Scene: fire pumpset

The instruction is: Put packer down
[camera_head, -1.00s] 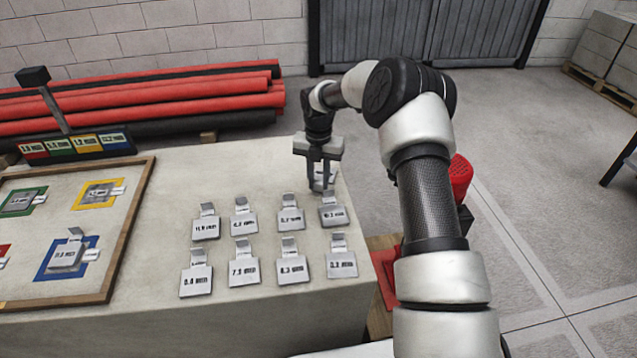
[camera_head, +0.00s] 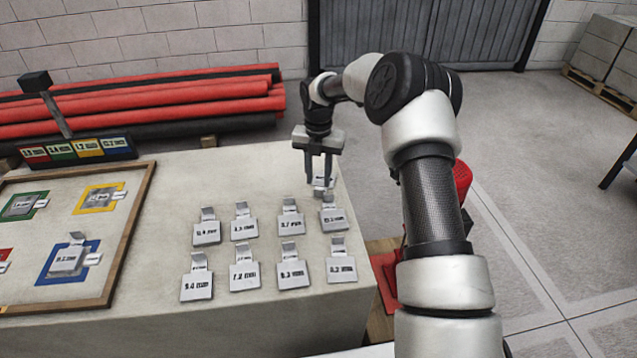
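My gripper (camera_head: 318,180) points down over the far right part of the pale table (camera_head: 215,175). Its two fingers are apart, so it looks open. A small grey packer (camera_head: 323,190) with an upright tab is just below the fingertips, seemingly on the table. It is partly hidden by the fingers and by the packer in front, and I cannot tell whether the fingers still touch it. Several other labelled grey packers stand in two rows nearer, among them one (camera_head: 333,219) directly in front of the gripper.
A wooden-framed board (camera_head: 130,220) at left has coloured squares, with packers on the blue (camera_head: 68,258) and yellow (camera_head: 98,196) ones. A coloured label stand (camera_head: 78,148) is behind it. The table's far middle is clear. Red pipes (camera_head: 150,100) lie beyond.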

